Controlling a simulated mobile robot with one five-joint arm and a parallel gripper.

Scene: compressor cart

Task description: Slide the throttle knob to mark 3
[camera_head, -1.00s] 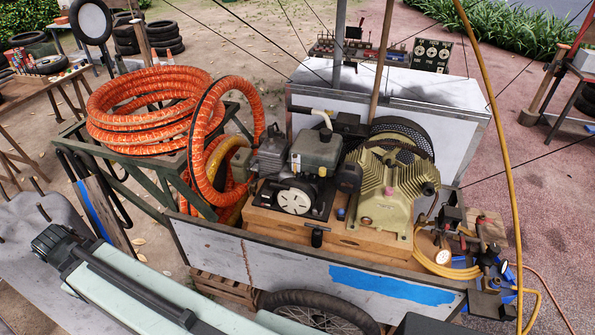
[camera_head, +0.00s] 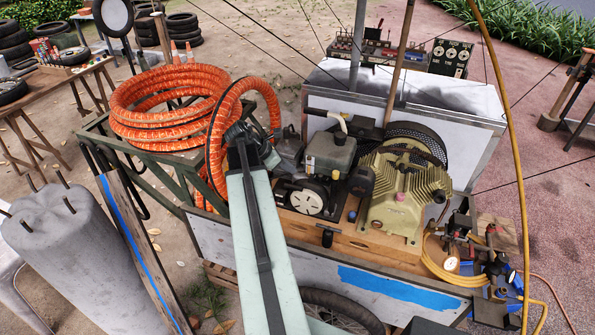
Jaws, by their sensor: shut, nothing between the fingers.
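The small engine (camera_head: 335,155) with a white recoil cover sits on a wooden base on the cart. A black knob-like part (camera_head: 327,238) stands at the front of that base, below the engine; I cannot tell for sure that it is the throttle knob. No numbered marks can be read. My pale green arm reaches up from the bottom of the picture, and its dark end with my gripper (camera_head: 250,138) is left of the engine, in front of the orange hose. My gripper is shut and empty. It looks apart from the black knob, and the arm covers part of the cart.
The coiled orange hose (camera_head: 165,115) lies on a green frame at left. The olive compressor (camera_head: 405,195) stands right of the engine. Valves and a gauge (camera_head: 452,263) sit at the cart's right end. A yellow hose (camera_head: 505,90) and thin dark lines cross the view.

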